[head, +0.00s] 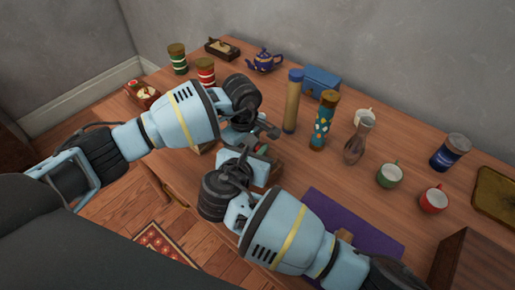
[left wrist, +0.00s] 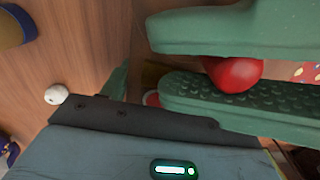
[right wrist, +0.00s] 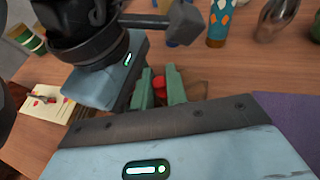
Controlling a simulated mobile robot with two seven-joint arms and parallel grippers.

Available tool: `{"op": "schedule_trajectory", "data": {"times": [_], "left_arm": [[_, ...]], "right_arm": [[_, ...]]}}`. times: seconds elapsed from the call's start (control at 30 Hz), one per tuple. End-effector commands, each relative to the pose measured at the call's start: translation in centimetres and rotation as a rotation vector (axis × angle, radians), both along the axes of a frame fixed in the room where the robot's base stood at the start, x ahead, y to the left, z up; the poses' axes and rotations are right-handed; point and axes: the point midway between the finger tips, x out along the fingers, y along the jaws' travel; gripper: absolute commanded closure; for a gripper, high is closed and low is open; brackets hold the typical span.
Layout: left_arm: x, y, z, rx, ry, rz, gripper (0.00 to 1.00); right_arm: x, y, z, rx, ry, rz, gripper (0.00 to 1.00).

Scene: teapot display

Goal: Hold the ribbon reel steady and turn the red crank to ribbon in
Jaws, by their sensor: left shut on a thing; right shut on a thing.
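The red crank knob (right wrist: 159,84) is a small red ball between the green fingers of my right gripper (right wrist: 165,92). The left wrist view shows the knob (left wrist: 232,73) larger, with the two textured fingers on either side of it. My right gripper is shut on the knob. The ribbon reel is mostly hidden behind the grippers; a brown part (right wrist: 196,86) shows beside the right fingers. My left gripper (left wrist: 140,84) is shut at the reel, beside the right one; its grip is largely hidden. In the head view both grippers meet mid-table.
A yellow cylinder (head: 291,105), a patterned teal cylinder (head: 323,122) and a glass vase (head: 358,140) stand close behind the grippers. Mugs (head: 390,174) stand to the right. A purple mat (head: 335,215) lies by the right arm. A blue teapot (head: 264,61) is at the back.

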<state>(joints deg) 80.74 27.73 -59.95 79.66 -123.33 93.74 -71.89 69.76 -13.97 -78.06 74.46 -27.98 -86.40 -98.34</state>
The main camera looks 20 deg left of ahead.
Motion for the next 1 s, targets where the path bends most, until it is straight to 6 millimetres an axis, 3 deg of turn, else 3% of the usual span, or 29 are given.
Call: {"op": "schedule_trajectory", "data": {"times": [0.67, 0.7, 0.83, 1.0], "left_arm": [[-0.09, -0.23, 0.07, -0.004, 0.002, -0.006, 0.74], [-0.09, -0.23, 0.07, -0.004, 0.002, -0.006, 0.74], [-0.06, -0.19, 0.06, -0.003, 0.001, -0.005, 0.74], [-0.05, -0.21, 0.06, -0.003, 0.000, -0.005, 0.74]], "right_arm": [[0.16, -0.08, -0.09, -0.002, 0.001, -0.062, 1.00], [0.16, -0.08, -0.09, -0.003, 0.001, -0.062, 0.82], [0.15, -0.06, -0.07, -0.001, 0.001, -0.061, 0.65], [0.12, 0.03, -0.01, -0.001, 0.000, -0.059, 0.64]]}}
